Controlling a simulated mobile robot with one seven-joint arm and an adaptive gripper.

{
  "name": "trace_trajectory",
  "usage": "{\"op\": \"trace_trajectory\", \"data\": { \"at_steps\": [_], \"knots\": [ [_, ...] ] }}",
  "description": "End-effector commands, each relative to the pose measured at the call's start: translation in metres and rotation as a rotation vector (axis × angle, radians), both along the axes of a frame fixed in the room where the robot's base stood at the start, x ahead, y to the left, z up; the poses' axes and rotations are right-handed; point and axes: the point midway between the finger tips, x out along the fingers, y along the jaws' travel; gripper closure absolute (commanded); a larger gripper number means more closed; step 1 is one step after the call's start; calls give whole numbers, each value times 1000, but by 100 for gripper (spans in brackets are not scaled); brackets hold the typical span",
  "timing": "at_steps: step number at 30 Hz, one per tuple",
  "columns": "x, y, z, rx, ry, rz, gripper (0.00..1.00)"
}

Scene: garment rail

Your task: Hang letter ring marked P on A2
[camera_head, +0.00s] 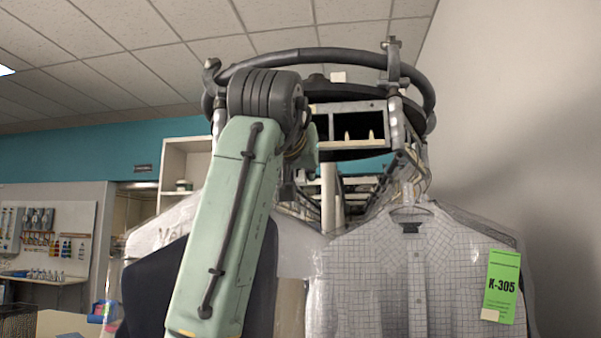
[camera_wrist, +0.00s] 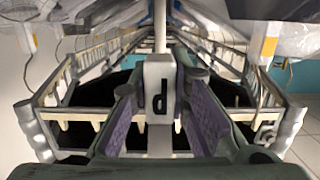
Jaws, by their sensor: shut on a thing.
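In the wrist view my gripper (camera_wrist: 160,92) is shut on a white tag piece, the letter ring (camera_wrist: 158,73), between its purple-padded fingers. Its dark letter appears upside down and matches a P. The ring's opening is not clear to see. In the wrist view the tag is in front of a conveyor frame with pale pegs (camera_wrist: 63,125) along its crossbar. In the head view two cream pegs (camera_head: 372,135) stand in the frame's rectangular opening, right of my arm. I cannot read any A2 label. My gripper is mostly hidden behind my arm in the head view.
A dark round rail (camera_head: 330,57) curves above the frame. A plastic-covered checked shirt (camera_head: 400,265) with a green K-305 tag (camera_head: 502,287) hangs at right. More covered garments hang behind and left of my arm. A white shelf (camera_head: 180,160) stands behind at left.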

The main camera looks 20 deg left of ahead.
Motion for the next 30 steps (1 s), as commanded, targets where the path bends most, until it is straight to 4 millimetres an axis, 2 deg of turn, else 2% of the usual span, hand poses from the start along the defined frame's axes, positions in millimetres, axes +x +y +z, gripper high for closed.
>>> {"op": "trace_trajectory", "data": {
  "at_steps": [30],
  "knots": [
    [39, 11, 0, 1, 0, -1, 100]
  ]
}}
